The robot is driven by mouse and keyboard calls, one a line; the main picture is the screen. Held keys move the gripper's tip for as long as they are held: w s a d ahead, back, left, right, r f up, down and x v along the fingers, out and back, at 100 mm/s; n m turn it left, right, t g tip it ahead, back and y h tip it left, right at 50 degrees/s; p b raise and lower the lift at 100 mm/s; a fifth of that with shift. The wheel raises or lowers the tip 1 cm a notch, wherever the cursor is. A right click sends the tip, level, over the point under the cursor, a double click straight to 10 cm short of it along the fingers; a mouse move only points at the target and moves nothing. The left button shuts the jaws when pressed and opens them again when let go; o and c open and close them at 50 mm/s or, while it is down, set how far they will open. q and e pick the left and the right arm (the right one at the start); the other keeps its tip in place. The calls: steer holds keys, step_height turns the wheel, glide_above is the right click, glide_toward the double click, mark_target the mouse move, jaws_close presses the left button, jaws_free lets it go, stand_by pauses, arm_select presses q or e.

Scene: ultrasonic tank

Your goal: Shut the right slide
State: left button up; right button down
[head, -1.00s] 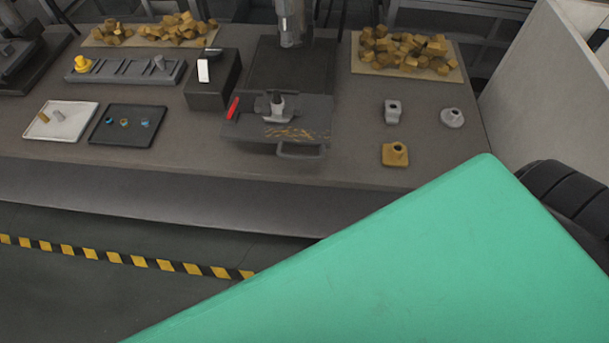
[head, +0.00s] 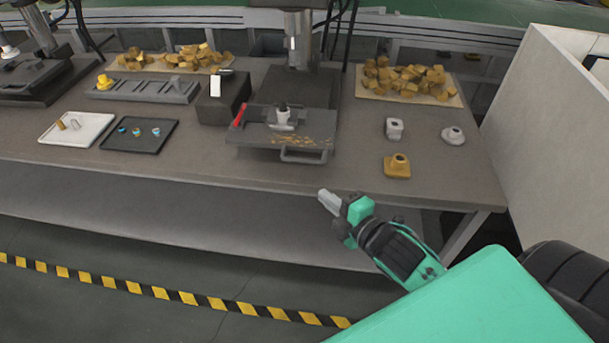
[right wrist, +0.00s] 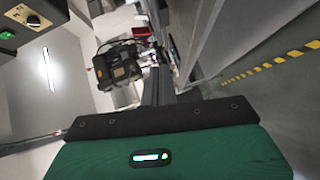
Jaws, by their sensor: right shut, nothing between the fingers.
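The right slide (head: 247,136) is a dark grey plate that sticks out toward me from under the press (head: 299,50) on the workbench. A U-shaped handle (head: 304,157) is on its front edge. My right gripper (head: 328,203) is shut and empty. It shows in front of the bench's front edge, lower in the picture than the handle and apart from it. My left gripper is not in view.
A brass block (head: 397,167) and grey parts (head: 394,129) lie to the right. A pale wall (head: 555,120) rises at far right. Bench space before the handle is clear.

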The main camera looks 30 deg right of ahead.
steer(key=p, duration=0.2)
glide_toward(295, 161)
steer(key=w+a, duration=0.2)
steer(key=a, duration=0.2)
steer(key=w, duration=0.1)
steer(key=w+d, duration=0.2)
steer(key=shift+w+d+f, duration=0.25)
steer(key=shift+w+f, duration=0.15)
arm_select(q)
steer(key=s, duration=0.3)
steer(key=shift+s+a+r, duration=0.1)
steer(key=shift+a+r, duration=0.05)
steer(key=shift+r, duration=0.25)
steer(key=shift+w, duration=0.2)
arm_select(e)
steer(key=shift+w+d, duration=0.1)
